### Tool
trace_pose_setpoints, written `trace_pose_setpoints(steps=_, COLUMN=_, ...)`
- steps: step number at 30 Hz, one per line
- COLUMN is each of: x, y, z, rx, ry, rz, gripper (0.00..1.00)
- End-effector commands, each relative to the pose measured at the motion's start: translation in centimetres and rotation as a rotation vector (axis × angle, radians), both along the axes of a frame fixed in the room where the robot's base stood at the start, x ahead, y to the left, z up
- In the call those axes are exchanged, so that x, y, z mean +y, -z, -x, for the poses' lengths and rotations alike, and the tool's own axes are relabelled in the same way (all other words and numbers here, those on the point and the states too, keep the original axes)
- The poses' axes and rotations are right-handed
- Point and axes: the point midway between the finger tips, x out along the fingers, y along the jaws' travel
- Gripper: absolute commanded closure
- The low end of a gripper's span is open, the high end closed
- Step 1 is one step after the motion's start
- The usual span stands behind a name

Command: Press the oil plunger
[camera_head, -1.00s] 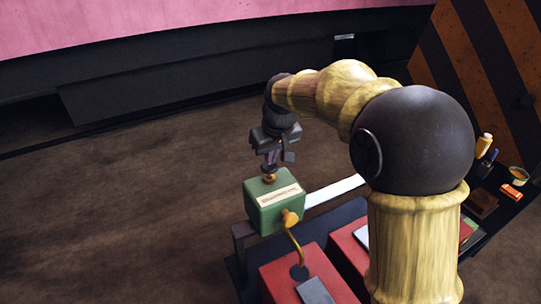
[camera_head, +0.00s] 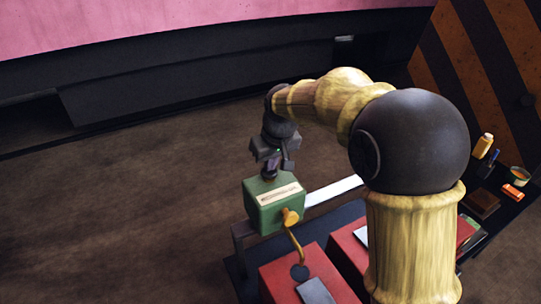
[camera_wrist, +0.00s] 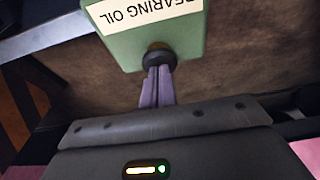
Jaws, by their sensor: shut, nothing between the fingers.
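The green oil box (camera_head: 275,206) has a cream label; in the wrist view (camera_wrist: 190,45) the label reads "BEARING OIL" upside down. A round dark plunger cap (camera_wrist: 158,56) with a brownish tint sits on the box's top face. My gripper (camera_head: 269,175) is directly above the box top, pointing down. In the wrist view its two purple-grey fingers (camera_wrist: 157,72) are together, with nothing between them, and their tips meet the cap. In the head view the plunger is hidden by the fingertips. A brass spout (camera_head: 290,217) sticks out of the box's front.
The box stands at the edge of a dark bench with red blocks (camera_head: 285,280) below the spout. A pale bar (camera_head: 333,190) lies behind it. A shelf at right holds a yellow bottle (camera_head: 483,146) and an orange item (camera_head: 513,192). The floor at left is clear.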

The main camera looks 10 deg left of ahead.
Motion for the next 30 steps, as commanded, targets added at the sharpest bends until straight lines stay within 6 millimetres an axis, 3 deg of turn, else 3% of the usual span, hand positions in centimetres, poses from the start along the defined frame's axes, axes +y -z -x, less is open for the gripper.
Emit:
trace_pose_setpoints(steps=2, x=-0.2, y=0.6, z=0.2, rx=0.015, ry=0.0, rz=0.008, gripper=1.0)
trace_pose_setpoints(steps=8, x=-0.2, y=-0.8, z=0.2, rx=0.013, ry=0.001, rz=0.007, gripper=1.0)
trace_pose_setpoints(steps=18, x=-0.4, y=-5.2, z=0.4, rx=-0.002, ry=0.002, rz=-0.001, gripper=1.0)
trace_pose_setpoints(steps=30, x=-1.8, y=-12.5, z=2.0, rx=-0.003, ry=0.005, rz=-0.001, gripper=1.0)
